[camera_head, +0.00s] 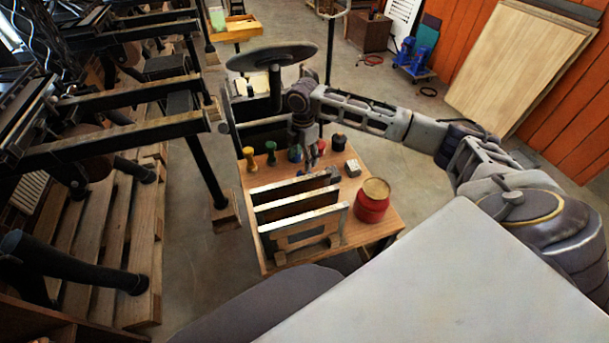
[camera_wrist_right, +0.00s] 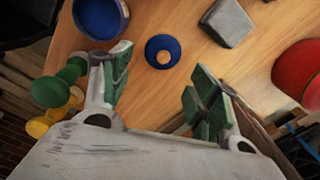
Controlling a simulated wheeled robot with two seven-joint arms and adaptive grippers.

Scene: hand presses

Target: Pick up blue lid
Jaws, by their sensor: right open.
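A small blue ring-shaped piece with a tan centre, which looks like the blue lid (camera_wrist_right: 163,52), lies on the wooden table in the right wrist view. It lies just beyond the gap between the fingertips. My right gripper (camera_wrist_right: 160,85) is open, with green pads on its two fingers and nothing between them. In the head view the right gripper (camera_head: 308,150) hangs over the back of the table, and the lid cannot be told apart from it there. A larger round blue-rimmed container (camera_wrist_right: 101,17) is at the top left of the wrist view. My left gripper does not show.
A red jar (camera_head: 371,205) and a grey block (camera_wrist_right: 228,22) stand to the right. Green (camera_head: 271,152) and yellow (camera_head: 249,158) spool-shaped pieces stand to the left. A rack with upright panels (camera_head: 300,222) fills the table's front. Some bare tabletop (camera_wrist_right: 255,65) lies between block and jar.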

